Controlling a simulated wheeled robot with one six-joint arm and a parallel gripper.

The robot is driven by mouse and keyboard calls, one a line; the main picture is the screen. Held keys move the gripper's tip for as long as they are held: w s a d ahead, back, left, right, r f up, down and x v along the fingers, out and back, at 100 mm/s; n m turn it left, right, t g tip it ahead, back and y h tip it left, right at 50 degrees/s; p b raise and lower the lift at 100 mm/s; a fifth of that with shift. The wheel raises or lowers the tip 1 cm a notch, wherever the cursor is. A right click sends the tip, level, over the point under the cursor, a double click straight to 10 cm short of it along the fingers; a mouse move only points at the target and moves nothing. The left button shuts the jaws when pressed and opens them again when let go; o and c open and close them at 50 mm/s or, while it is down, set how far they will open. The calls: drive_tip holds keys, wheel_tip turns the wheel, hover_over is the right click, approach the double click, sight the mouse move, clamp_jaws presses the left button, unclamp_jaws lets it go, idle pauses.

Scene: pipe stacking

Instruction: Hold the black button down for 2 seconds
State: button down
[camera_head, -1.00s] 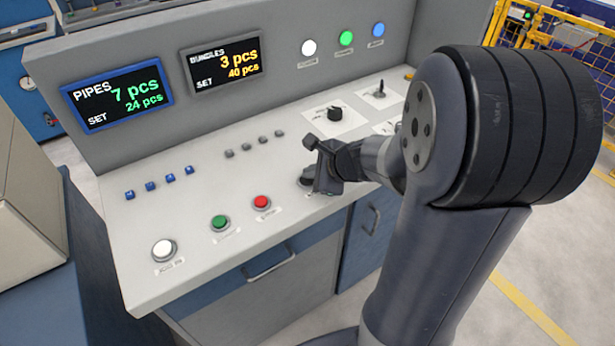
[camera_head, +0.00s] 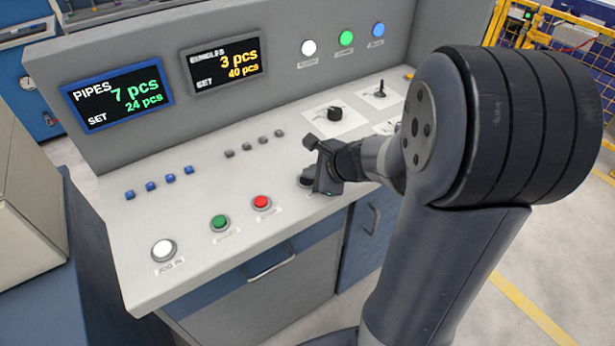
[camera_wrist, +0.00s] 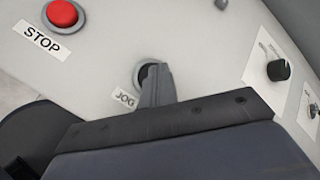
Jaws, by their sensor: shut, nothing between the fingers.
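The black button (camera_wrist: 142,76) sits in a grey ring beside a JOG label in the wrist view. It is partly covered by my shut fingers (camera_wrist: 156,80), whose tips overlap it. In the head view the black button (camera_head: 306,180) shows only in part behind my gripper (camera_head: 322,185), at the front right of the console. My gripper is empty and points down at the button. I cannot tell whether the tips touch it or whether it is pressed in.
A red STOP button (camera_head: 262,203), a green button (camera_head: 220,222) and a white button (camera_head: 163,249) line the console front to the left. A black rotary knob (camera_head: 334,113) stands behind my gripper. Small blue switches (camera_head: 151,186) and two displays (camera_head: 117,92) lie farther left.

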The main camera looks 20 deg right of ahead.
sight(311, 181)
idle(0.7)
drive_tip(key=shift+r+p, duration=0.65)
drive_tip(key=shift+r, duration=0.1)
wheel_tip(311, 181, up, 5)
drive_tip(key=p, duration=0.4)
drive_tip(key=shift+p, duration=0.3)
idle(0.4)
